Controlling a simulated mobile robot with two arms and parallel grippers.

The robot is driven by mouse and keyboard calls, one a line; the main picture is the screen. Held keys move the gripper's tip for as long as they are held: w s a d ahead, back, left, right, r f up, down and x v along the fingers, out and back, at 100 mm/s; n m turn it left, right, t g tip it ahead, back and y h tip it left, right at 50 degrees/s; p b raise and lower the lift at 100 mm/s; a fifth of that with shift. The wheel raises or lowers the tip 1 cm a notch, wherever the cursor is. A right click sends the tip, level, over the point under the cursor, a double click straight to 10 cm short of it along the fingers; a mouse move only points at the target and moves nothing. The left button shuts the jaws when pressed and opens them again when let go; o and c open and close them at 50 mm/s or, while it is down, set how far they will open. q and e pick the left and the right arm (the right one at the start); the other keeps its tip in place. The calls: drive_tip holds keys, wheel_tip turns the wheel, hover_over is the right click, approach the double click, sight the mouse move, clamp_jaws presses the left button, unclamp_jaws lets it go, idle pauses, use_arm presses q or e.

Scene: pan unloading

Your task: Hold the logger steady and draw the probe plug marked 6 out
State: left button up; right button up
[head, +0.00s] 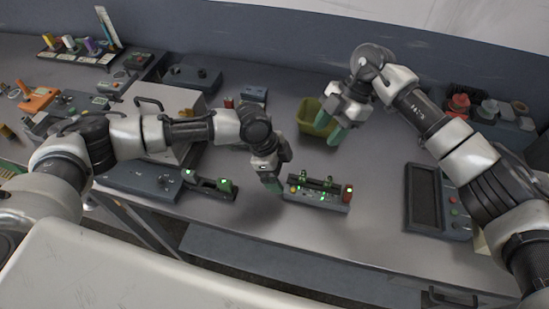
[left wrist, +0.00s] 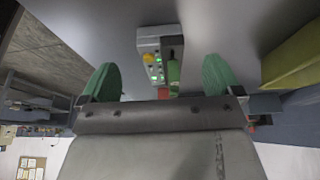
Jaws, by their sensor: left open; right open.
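The logger (head: 318,197) is a grey box on the bench, with several small green-lit parts on top and a red block at its right end. Upright plugs stand on it; their numbers are too small to read. My left gripper (head: 275,178) is open and empty, close to the logger's left end. In the left wrist view its green fingertips (left wrist: 160,82) are spread, with the logger (left wrist: 148,45) seen between them and a green plug (left wrist: 174,73) on it. My right gripper (head: 342,124) is open, above the bench beside the olive bin, away from the logger.
The olive bin (head: 317,117) stands behind the logger. A dark strip with green-lit parts (head: 209,187) lies to its left, near the front edge. A handheld meter (head: 436,200) lies to the right. Bench between logger and meter is clear.

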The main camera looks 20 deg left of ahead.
sight(307, 182)
use_arm(q)
drive_tip(key=x, duration=0.6)
drive_tip(key=c, duration=1.2)
use_arm(e)
drive_tip(key=shift+o, duration=0.4)
use_arm(q)
drive_tip(key=shift+w, duration=0.1)
use_arm(e)
drive_tip(key=s+a+f+m+t, duration=0.1)
drive_tip(key=f+m, duration=0.2)
drive_tip(key=f, duration=0.1)
drive_tip(key=s+f+m+t, duration=0.1)
drive_tip(key=f+m, duration=0.2)
drive_tip(key=f, duration=0.2)
drive_tip(key=s+a+f+m+t, duration=0.1)
drive_tip(key=s+f+m+t, duration=0.1)
drive_tip(key=f, duration=0.3)
drive_tip(key=shift+a+m, duration=0.3)
drive_tip(key=shift+m, duration=0.2)
